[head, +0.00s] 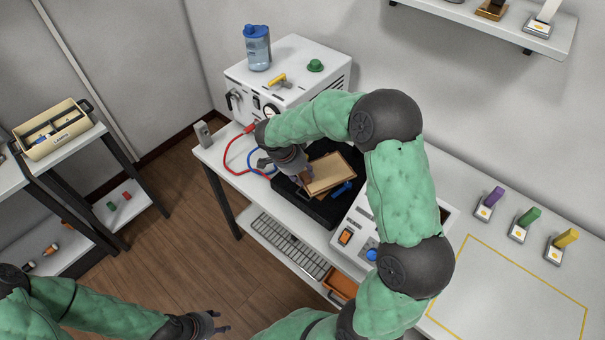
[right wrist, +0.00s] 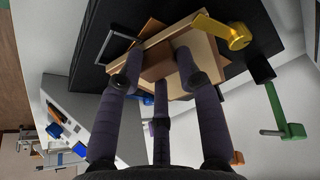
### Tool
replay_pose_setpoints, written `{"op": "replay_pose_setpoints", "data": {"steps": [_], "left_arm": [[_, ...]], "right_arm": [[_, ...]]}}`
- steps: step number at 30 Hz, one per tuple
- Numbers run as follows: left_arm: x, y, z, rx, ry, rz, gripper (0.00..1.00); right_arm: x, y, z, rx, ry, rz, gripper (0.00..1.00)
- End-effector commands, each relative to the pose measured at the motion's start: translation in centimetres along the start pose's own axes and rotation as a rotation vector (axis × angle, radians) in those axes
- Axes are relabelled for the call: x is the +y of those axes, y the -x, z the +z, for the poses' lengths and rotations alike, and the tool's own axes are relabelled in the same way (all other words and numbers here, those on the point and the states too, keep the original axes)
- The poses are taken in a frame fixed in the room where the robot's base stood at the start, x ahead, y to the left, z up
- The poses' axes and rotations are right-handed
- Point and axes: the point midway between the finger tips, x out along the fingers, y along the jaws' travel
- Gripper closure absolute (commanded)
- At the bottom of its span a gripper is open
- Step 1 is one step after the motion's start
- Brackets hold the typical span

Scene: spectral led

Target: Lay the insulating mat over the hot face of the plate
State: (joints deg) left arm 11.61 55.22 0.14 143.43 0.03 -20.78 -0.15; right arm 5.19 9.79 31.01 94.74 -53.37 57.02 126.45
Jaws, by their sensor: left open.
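The tan insulating mat (head: 332,174) is tilted above a black block (head: 318,208) on the bench; it also shows in the right wrist view (right wrist: 152,66). My right gripper (head: 300,172) is at its left edge. In the right wrist view two fingers of my right gripper (right wrist: 158,80) lie over the mat's near face, and the third finger's tip passes behind its lower edge. The hot face of the plate cannot be made out apart from the mat and black block. My left gripper (head: 212,324) is open and empty, low over the floor.
A white instrument box (head: 290,75) with a blue bottle (head: 257,47) stands behind. A white unit (head: 352,235) with an orange switch is right of the block. Red and blue cables (head: 235,165) loop at left. A yellow-outlined area (head: 510,300) at right is clear.

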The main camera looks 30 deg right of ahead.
Motion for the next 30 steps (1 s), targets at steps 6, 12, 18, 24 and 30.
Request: {"op": "replay_pose_setpoints", "data": {"steps": [6,12,18,24,30], "left_arm": [[0.0,0.1,0.0,0.000,0.000,0.000,0.53],[0.0,0.1,0.0,0.000,0.000,0.000,0.53],[0.4,1.0,0.0,0.000,0.000,0.000,0.53],[0.6,1.8,0.1,0.000,0.000,0.000,0.53],[0.9,2.5,0.1,0.000,0.000,0.000,0.53]], "right_arm": [[0.0,0.1,0.0,0.000,0.000,0.000,0.40],[0.0,0.1,0.0,0.000,0.000,0.000,0.40],[-0.1,1.0,-0.3,0.001,0.001,-0.001,0.40],[-0.1,5.1,-0.2,0.000,0.001,-0.004,0.40],[-0.1,9.1,-0.2,0.000,0.001,-0.004,0.40]]}}
